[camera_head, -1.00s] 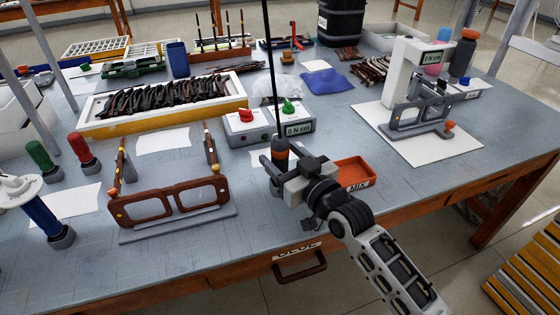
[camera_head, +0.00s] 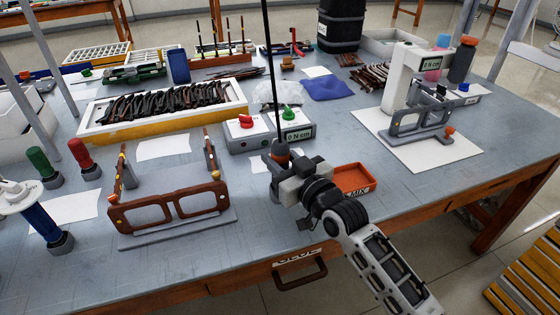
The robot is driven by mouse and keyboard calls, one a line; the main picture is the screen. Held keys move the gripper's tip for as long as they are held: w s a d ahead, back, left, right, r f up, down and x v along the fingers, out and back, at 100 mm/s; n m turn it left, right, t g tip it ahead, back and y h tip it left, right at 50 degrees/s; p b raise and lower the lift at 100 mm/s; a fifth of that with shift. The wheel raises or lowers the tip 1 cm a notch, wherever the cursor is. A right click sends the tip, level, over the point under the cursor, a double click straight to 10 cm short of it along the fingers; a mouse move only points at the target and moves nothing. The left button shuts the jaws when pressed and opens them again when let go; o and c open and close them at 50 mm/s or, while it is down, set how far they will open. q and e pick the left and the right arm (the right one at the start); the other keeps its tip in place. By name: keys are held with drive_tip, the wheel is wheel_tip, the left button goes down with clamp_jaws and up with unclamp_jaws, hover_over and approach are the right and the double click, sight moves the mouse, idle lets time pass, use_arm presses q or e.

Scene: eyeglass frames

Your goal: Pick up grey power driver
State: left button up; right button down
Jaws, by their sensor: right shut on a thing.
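The grey power driver (camera_head: 281,149), with an orange-brown band near its top, stands upright on the table side toward me, under a thin black vertical line. My right gripper (camera_head: 281,172) is shut on its lower part, coming from the lower right. The gripper hides much of the driver's lower body, so I cannot tell whether its tip clears the table. My left gripper does not show.
A red-orange tray (camera_head: 354,180) lies just right of the gripper. A grey control box (camera_head: 270,137) with red and green knobs stands behind. Brown eyeglass frames (camera_head: 165,208) sit on a fixture at left. Blue (camera_head: 44,224), green and red drivers stand at far left.

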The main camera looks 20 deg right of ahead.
wheel_tip(320, 180, up, 3)
drive_tip(key=shift+f, duration=0.2)
drive_tip(key=s+d+r+p, duration=0.2)
drive_tip(key=s+r, duration=0.8)
drive_tip(key=s, duration=0.4)
